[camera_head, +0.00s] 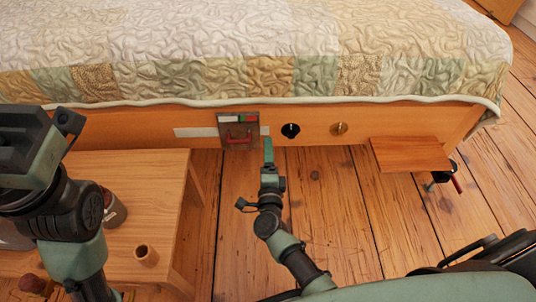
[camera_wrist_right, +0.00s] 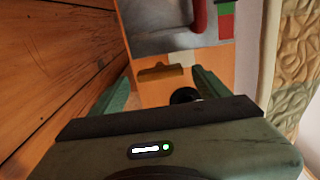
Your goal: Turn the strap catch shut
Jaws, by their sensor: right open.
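A grey metal plate (camera_head: 238,127) with a red handle (camera_head: 238,138) is on the bed's wooden side board. It has a small red and green marking (camera_head: 248,119) at its top. The plate also fills the top of the right wrist view (camera_wrist_right: 175,35). My right gripper (camera_head: 267,150) is just right of and below the plate. In its wrist view its fingers (camera_wrist_right: 162,89) are spread, with a small brass-coloured piece (camera_wrist_right: 160,71) showing beyond the gap; I cannot tell whether it touches. My left gripper (camera_head: 70,122) is raised at the left; its jaw opening is not clear.
Right of the plate are a black knob (camera_head: 290,130) and a brass knob (camera_head: 339,129). A wooden shelf (camera_head: 410,154) with a clamp juts out farther right. A low wooden table (camera_head: 150,185) bears a small wooden cup (camera_head: 146,255) and a dark jar (camera_head: 113,211). Floor is clear in between.

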